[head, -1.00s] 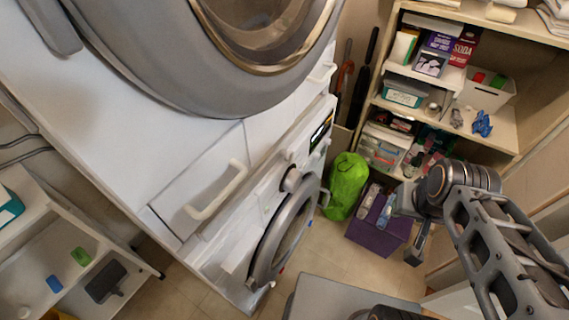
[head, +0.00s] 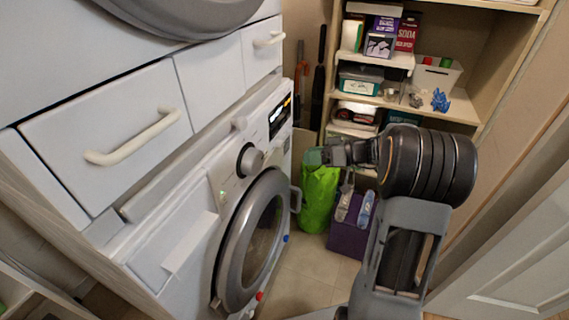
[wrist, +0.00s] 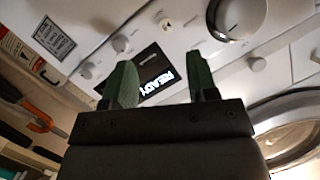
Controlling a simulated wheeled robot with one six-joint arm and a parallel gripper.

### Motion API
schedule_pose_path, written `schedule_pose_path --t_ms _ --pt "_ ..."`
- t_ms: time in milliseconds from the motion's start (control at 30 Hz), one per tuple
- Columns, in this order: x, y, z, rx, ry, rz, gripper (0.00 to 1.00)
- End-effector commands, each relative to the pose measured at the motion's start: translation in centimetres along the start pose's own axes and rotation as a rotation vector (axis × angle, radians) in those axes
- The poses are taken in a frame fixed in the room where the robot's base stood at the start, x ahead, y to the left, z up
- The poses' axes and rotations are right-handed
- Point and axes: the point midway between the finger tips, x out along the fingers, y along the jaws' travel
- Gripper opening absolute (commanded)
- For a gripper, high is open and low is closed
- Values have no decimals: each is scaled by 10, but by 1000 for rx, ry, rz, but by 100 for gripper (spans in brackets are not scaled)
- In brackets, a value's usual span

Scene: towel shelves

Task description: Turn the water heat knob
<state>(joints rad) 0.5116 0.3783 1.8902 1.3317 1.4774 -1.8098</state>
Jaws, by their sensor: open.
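The lower washing machine's front panel carries a large round dial (head: 250,160), which also shows in the wrist view (wrist: 236,18). A small white knob (wrist: 87,70) and other small knobs are on the panel too; I cannot tell which is the water heat knob. My gripper (head: 318,156) is to the right of the dial in the head view, apart from it. In the wrist view its two green fingers (wrist: 160,62) are spread and empty, pointing at the panel around the lit display (wrist: 155,72), which reads READY. Part of the panel is hidden behind the fingers.
The round door (head: 252,240) is below the dial. White drawers (head: 110,130) are above the panel. A green bag (head: 318,200) and a purple box (head: 346,235) stand on the floor to the right. Shelves (head: 490,60) with boxes stand behind my arm.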

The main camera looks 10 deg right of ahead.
Motion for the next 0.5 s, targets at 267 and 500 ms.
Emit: schedule_pose_path --t_ms 267,500 --pt "-24 65 15 -217 262 66 53" --pt "4 70 4 -242 285 74 53"
